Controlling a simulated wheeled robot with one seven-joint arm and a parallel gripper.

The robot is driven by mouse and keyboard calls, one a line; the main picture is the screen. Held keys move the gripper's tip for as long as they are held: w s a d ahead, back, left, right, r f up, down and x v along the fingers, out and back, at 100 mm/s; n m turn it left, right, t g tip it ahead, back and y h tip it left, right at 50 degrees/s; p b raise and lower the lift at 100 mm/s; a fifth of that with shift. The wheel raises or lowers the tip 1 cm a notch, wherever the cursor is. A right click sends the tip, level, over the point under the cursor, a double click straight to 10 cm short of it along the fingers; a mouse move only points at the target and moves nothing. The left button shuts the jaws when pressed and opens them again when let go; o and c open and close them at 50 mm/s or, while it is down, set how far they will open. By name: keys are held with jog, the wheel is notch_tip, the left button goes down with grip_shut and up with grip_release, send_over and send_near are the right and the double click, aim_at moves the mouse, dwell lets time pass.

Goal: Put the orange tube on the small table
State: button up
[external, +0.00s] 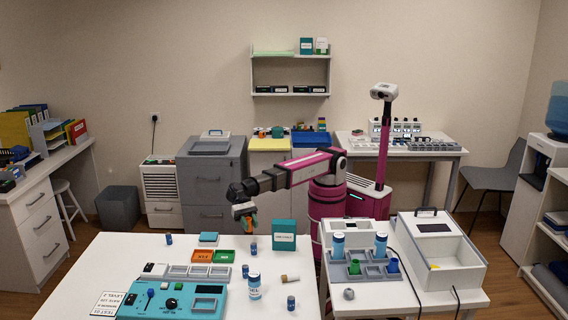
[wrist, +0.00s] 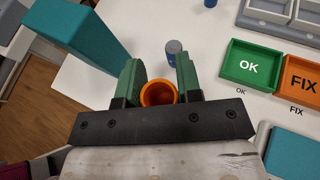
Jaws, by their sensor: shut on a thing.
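The orange tube (wrist: 158,93) is between the two green fingers of my gripper (wrist: 160,80) in the wrist view, with its open round mouth facing the camera. My gripper (external: 245,213) is shut on it, and in the external view it hangs above the back part of the large white table (external: 130,248). Only a small bit of orange shows there. A smaller white table (external: 445,303) stands to the right of the large one. I cannot tell whether other tables here count as the small table.
The smaller table bears a grey rack (external: 362,270) with blue and green containers and a white lidded box (external: 440,257). A teal box (external: 284,235) stands close beside my gripper. Green (wrist: 250,67) and orange (wrist: 300,78) trays and several blue-capped vials are on the large table.

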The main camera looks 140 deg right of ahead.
jog(key=s+d+f+m+t+h, duration=0.1)
jog(key=s+d+f, duration=0.25)
jog(key=d, duration=0.25)
jog(key=s+d+f+m+t, duration=0.1)
jog(key=s+d+f+t, duration=0.15)
jog(key=d+f, duration=0.2)
jog(key=s+d+f+m+h, duration=0.1)
jog(key=s+d+f, duration=0.25)
jog(key=d, duration=0.35)
notch_tip(320, 180, up, 22)
jog(key=w+a+n+g+y, duration=0.1)
jog(key=w+a, duration=0.8)
jog(key=w, duration=0.6)
jog(key=w+a+n+g+y, duration=0.1)
jog(key=w+a+g, duration=0.1)
jog(key=w+a, duration=1.05)
jog(key=shift+t, duration=0.35)
jog(key=w+d+f, duration=0.3)
jog(key=d+f, duration=0.1)
jog(key=w+d+f, duration=0.2)
jog(key=d+f, duration=0.2)
jog(key=w+d+f, duration=0.3)
jog(key=d+f, duration=0.1)
jog(key=shift+w+d+f, duration=0.15)
jog(key=shift+w+f, duration=0.05)
jog(key=shift+w, duration=0.15)
jog(key=shift+f, duration=1.95)
jog(key=shift+f, duration=0.2)
